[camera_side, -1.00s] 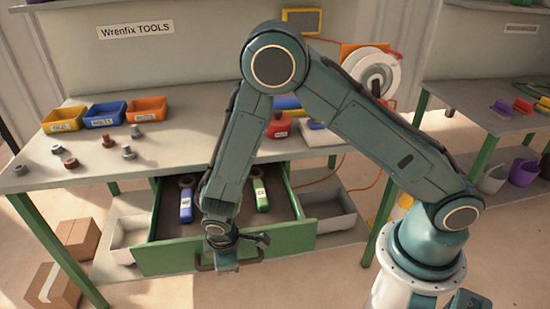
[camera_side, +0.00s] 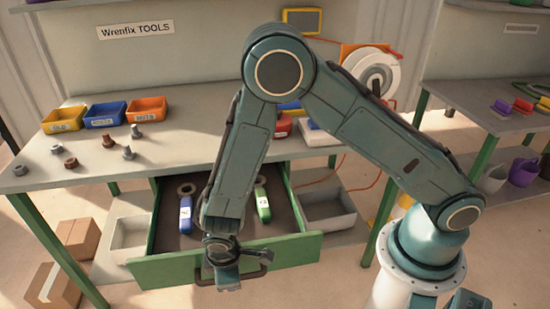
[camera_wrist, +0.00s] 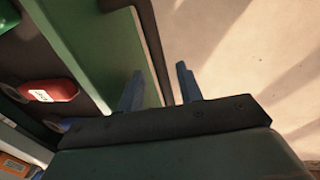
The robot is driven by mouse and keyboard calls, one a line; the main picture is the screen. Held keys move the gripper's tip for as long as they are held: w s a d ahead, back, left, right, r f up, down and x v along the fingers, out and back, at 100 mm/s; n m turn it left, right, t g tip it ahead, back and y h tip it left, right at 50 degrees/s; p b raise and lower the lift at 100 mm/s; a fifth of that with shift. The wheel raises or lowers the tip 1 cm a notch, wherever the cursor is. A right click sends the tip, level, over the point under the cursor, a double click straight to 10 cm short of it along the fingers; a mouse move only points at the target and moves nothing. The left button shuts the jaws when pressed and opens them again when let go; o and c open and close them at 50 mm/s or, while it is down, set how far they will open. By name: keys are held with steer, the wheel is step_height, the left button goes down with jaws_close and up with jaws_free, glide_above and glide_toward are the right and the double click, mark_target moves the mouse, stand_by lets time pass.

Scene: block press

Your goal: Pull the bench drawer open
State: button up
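The bench drawer (camera_side: 170,271) has a green front and stands pulled out from under the bench top. Inside, a blue-handled tool (camera_side: 186,214) and a green-handled tool (camera_side: 263,205) lie on its dark floor. The dark bar handle (camera_side: 258,272) runs across the drawer front, partly hidden by my gripper (camera_side: 226,281). In the wrist view, my two fingers (camera_wrist: 160,88) are apart. The handle (camera_wrist: 149,35) passes between them with visible gaps, so they straddle it without clamping. The drawer's green front (camera_wrist: 125,45) is left of the handle there.
The bench top (camera_side: 85,178) above holds small bins (camera_side: 105,114) and several loose fasteners. Grey open trays stand either side of the drawer, on the lower shelf (camera_side: 340,238). Cardboard boxes (camera_side: 78,235) are at the left. The floor in front of the drawer is clear.

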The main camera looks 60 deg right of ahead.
steer(key=shift+r, duration=0.15)
step_height(320, 180, up, 13)
steer(key=s+a, duration=0.1)
steer(key=a, duration=0.1)
steer(key=shift+s+r, duration=0.15)
steer(key=shift+s, duration=0.25)
stand_by(0.3)
steer(key=shift+d, duration=0.1)
steer(key=s+d+r+m+t+y, duration=0.25)
steer(key=d+r+m, duration=0.25)
steer(key=d+r, duration=0.95)
steer(key=s+d+r+m+t, duration=0.1)
steer(key=s+d+r+m, duration=0.2)
steer(key=s, duration=0.9)
steer(key=d+r+h, duration=0.1)
steer(key=d+r, duration=0.2)
steer(key=r, duration=0.1)
steer(key=shift+s+d+m, duration=0.25)
steer(key=shift+d+m, duration=0.1)
steer(key=shift+m, duration=0.05)
